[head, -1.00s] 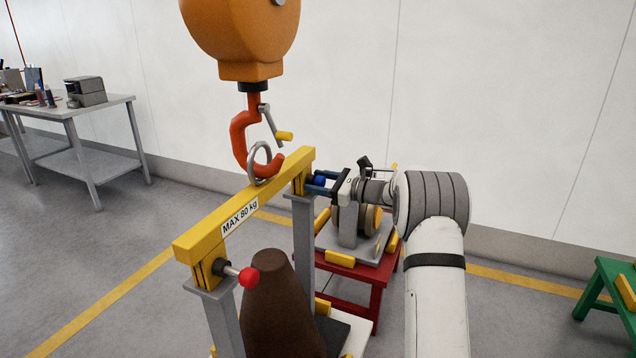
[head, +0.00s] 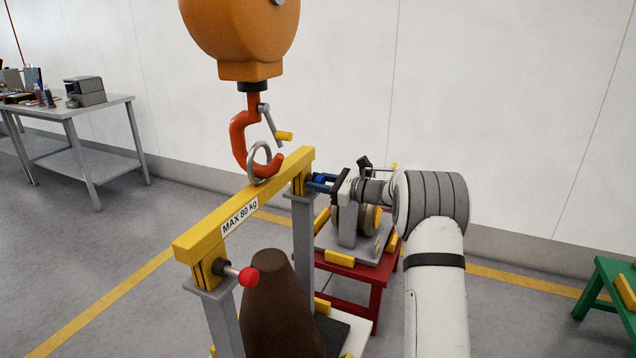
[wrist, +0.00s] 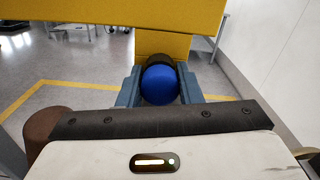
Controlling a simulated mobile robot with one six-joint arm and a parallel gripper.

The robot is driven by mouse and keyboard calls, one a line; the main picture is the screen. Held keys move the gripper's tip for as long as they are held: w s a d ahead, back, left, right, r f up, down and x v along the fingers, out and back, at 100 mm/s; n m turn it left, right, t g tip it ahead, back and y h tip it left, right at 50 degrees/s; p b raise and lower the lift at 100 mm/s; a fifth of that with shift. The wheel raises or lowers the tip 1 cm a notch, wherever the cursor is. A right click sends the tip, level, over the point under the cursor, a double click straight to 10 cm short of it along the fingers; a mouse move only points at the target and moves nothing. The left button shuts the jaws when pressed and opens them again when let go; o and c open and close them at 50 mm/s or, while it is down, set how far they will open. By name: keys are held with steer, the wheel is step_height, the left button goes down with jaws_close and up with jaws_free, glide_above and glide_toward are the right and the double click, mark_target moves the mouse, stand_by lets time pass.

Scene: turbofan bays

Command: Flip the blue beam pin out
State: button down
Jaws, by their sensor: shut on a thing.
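The blue beam pin (head: 319,180) sits at the far end of the yellow lifting beam (head: 245,205). In the wrist view its round blue knob (wrist: 160,85) lies between my two fingers, with a dark collar behind it against the yellow beam. My gripper (wrist: 160,98) is shut on the blue pin, one finger on each side of the knob. The pin's shaft is hidden behind the knob. A red-knobbed pin (head: 248,277) sticks out of the near end of the beam. The beam's ring (head: 259,162) is around the orange hook (head: 240,140).
An orange hoist (head: 240,35) hangs above the beam. A brown cone-shaped part (head: 282,310) stands between the grey uprights. A red stand (head: 370,277) is behind, a green stand (head: 600,290) at right. A grey workbench (head: 100,115) is at far left.

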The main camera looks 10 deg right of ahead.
steer(key=v, duration=0.4)
steer(key=shift+w, duration=0.1)
steer(key=c, duration=1)
jaws_free()
steer(key=shift+a, duration=0.1)
steer(key=v, duration=0.7)
steer(key=shift+s+d, duration=0.25)
steer(key=shift+d, duration=0.1)
